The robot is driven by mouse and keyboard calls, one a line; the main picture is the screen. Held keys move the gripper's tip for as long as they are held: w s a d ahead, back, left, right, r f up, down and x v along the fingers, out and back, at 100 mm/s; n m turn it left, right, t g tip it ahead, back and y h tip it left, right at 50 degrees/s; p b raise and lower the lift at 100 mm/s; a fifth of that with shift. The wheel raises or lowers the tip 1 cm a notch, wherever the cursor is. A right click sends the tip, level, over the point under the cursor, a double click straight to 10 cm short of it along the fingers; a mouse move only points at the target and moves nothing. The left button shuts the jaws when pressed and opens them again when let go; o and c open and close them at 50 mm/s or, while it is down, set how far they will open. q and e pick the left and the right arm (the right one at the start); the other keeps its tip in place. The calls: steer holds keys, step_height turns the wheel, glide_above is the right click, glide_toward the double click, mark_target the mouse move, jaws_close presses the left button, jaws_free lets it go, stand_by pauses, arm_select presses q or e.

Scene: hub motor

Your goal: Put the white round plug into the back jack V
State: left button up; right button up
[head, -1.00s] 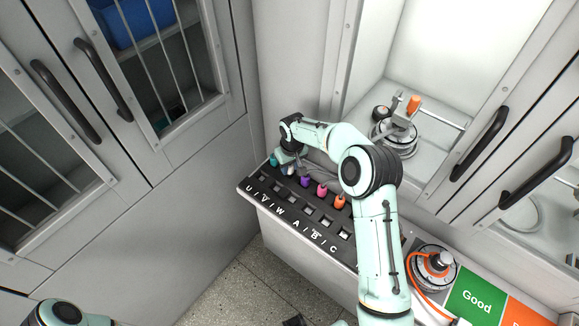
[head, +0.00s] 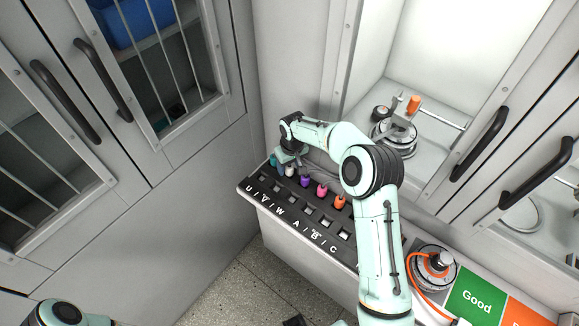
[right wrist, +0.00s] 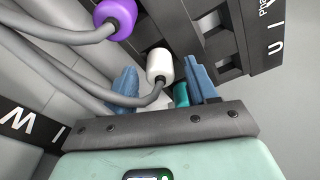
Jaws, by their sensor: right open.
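The white round plug (head: 289,170) is in the row of coloured plugs at the back of the black jack panel (head: 250,186). In the right wrist view the white plug (right wrist: 160,66) shows between the two blue fingers of my right gripper (right wrist: 163,76), its grey cable trailing left. The fingers are open, with a gap on the left side of the plug. In the head view my right gripper (head: 289,158) is over the teal and white plugs. The letter V (head: 264,198) is on the panel front; which hole is back jack V I cannot tell. My left gripper is out of view.
A teal plug (right wrist: 181,95) is close by the right finger, and a purple plug (right wrist: 117,18) is to the left. Pink (head: 322,190) and orange (head: 340,202) plugs stand farther along. A hub motor (head: 434,265) sits right of the panel.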

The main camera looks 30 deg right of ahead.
step_height(320, 180, up, 11)
steer(key=s, duration=0.1)
steer(key=shift+s+f, duration=0.15)
steer(key=shift+s, duration=0.05)
stand_by(0.5)
